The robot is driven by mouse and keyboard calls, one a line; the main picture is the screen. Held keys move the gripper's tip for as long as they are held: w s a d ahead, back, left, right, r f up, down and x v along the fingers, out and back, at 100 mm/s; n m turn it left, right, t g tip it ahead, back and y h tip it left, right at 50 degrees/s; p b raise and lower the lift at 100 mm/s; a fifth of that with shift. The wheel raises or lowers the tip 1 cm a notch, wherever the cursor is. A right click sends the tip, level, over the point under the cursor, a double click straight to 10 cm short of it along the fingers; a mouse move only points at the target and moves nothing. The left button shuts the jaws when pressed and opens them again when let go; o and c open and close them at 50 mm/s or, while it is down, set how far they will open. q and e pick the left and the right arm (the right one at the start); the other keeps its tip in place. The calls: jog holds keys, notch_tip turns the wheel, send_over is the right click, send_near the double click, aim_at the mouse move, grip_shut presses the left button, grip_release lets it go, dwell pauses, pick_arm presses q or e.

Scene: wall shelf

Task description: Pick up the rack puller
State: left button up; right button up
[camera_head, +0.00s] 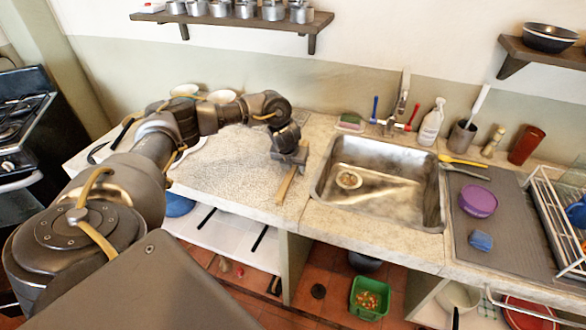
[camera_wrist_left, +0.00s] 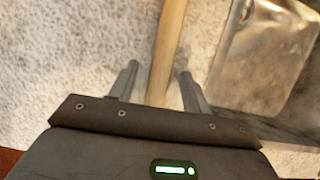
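The rack puller appears to be the light wooden stick (camera_head: 287,185) on the stone counter, left of the sink. It also shows in the left wrist view (camera_wrist_left: 169,45), running up from between the fingers. My left gripper (camera_head: 291,156) is over the stick's far part in the head view. In the left wrist view the two fingers of this gripper (camera_wrist_left: 158,72) stand apart, one on each side of the stick. Visible gaps separate them from the wood. My right gripper is in neither view.
The metal sink (camera_head: 325,190) is just right of the stick, and its rim also shows in the wrist view (camera_wrist_left: 229,50). A sponge (camera_head: 350,122) lies behind the sink. A dark mat (camera_head: 515,235) is at right. The counter left of the stick is clear.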

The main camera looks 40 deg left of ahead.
aim_at(293, 167)
pick_arm(q)
grip_shut()
jog(key=shift+r, duration=0.1)
jog(key=shift+w+r, duration=0.1)
jog(key=shift+r, duration=0.2)
notch_tip(293, 167, up, 2)
jog(key=shift+r+b, duration=0.15)
jog(key=shift+b, duration=0.75)
jog(key=s+a+r+p, duration=0.3)
jog(key=s+r, duration=0.6)
jog(key=s, duration=0.5)
jog(key=shift+a+r, duration=0.15)
jog(key=shift+r, duration=0.25)
